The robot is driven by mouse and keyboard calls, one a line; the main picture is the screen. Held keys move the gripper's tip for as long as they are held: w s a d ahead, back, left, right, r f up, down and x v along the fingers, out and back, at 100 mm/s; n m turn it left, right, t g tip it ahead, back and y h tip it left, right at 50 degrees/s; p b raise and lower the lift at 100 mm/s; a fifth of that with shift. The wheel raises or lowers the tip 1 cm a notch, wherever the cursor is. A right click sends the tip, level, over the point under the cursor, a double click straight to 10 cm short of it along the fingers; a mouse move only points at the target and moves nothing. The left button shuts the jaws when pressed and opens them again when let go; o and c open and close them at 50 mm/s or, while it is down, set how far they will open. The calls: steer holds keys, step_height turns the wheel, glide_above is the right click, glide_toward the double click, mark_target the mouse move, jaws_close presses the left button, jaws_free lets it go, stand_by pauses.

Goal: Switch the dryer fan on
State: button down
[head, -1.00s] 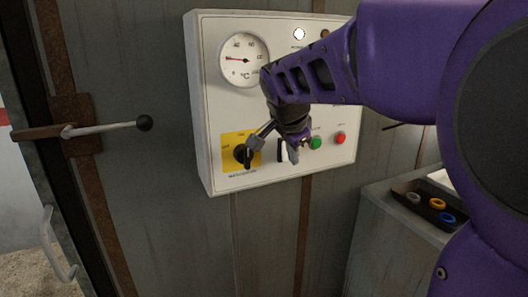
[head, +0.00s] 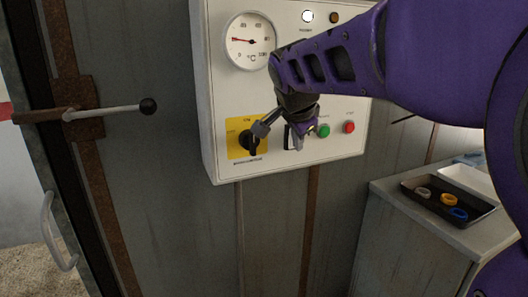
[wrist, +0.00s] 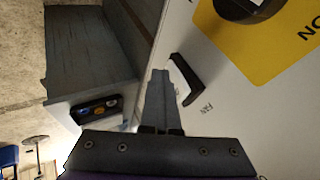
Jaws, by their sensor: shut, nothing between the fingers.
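The white control panel (head: 230,165) hangs on the grey wall. In the wrist view its fan switch (wrist: 186,79) is a black lever on a pale base, beside a "FAN" label (wrist: 207,108). In the head view the fan switch (head: 288,138) is partly hidden by my wrist. My gripper (head: 262,129) is shut and empty, its fingers pointing down-left across the panel towards a black rotary knob. In the wrist view the shut fingertips (wrist: 160,74) lie just left of the fan lever; I cannot tell whether they touch it.
The rotary knob (head: 250,141) sits on a yellow plate (head: 233,125). A green button (head: 324,131) and a red button (head: 348,127) are to the right. A dial gauge (head: 250,40) and lit white lamp (head: 308,16) are above. A black tray (head: 425,208) stands on a cabinet at right.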

steer(key=shift+a+f+t+b, duration=0.1)
steer(key=shift+f+t+b, duration=0.2)
steer(key=shift+b, duration=0.4)
steer(key=shift+r, duration=0.2)
